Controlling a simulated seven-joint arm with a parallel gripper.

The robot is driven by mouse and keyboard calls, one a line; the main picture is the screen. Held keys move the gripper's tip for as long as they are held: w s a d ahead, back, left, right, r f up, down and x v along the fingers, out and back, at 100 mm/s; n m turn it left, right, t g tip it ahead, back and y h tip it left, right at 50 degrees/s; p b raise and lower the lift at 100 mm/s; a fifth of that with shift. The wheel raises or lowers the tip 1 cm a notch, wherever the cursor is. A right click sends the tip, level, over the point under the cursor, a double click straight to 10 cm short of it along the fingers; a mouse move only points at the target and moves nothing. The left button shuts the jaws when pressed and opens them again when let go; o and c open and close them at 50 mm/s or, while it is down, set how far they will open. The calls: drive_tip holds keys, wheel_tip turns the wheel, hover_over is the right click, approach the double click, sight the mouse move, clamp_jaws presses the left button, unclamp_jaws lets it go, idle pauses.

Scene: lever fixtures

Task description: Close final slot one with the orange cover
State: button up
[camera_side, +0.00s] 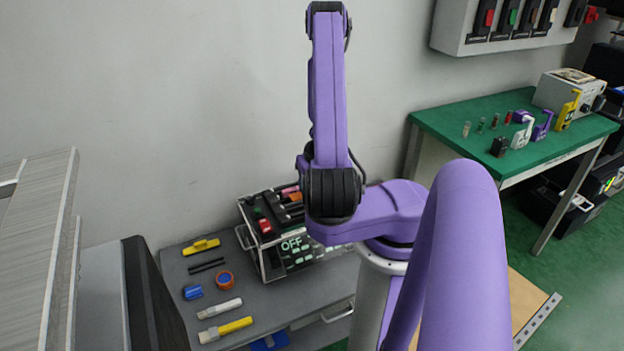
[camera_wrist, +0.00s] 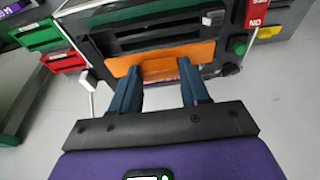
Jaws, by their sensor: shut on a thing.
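The orange cover (camera_wrist: 165,58) is a wide, flat bar at the front of a dark slotted fixture (camera_wrist: 90,38) in the wrist view. My gripper (camera_wrist: 159,72) is shut on the orange cover, its two dark blue fingers well apart and their tips at its lower edge. A thin pink strip shows below the cover between the fingers. The same fixture (camera_side: 282,268), in a metal frame, stands on the grey bench in the side view, with a small orange patch at its top. My arm hides my gripper there. I cannot tell which slot is number one.
The grey bench (camera_side: 262,306) also holds a yellow tool (camera_side: 201,246), a blue piece (camera_side: 193,292), an orange and blue ring (camera_side: 224,280), and white and yellow cylinders. A green table (camera_side: 455,118) with small items stands at the right. Red and green blocks are beside the fixture.

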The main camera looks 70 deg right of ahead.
drive_tip(key=shift+f, duration=2.25)
drive_tip(key=shift+f, duration=1.1)
idle(0.3)
drive_tip(key=o, duration=1.1)
drive_tip(key=shift+v, duration=5.95)
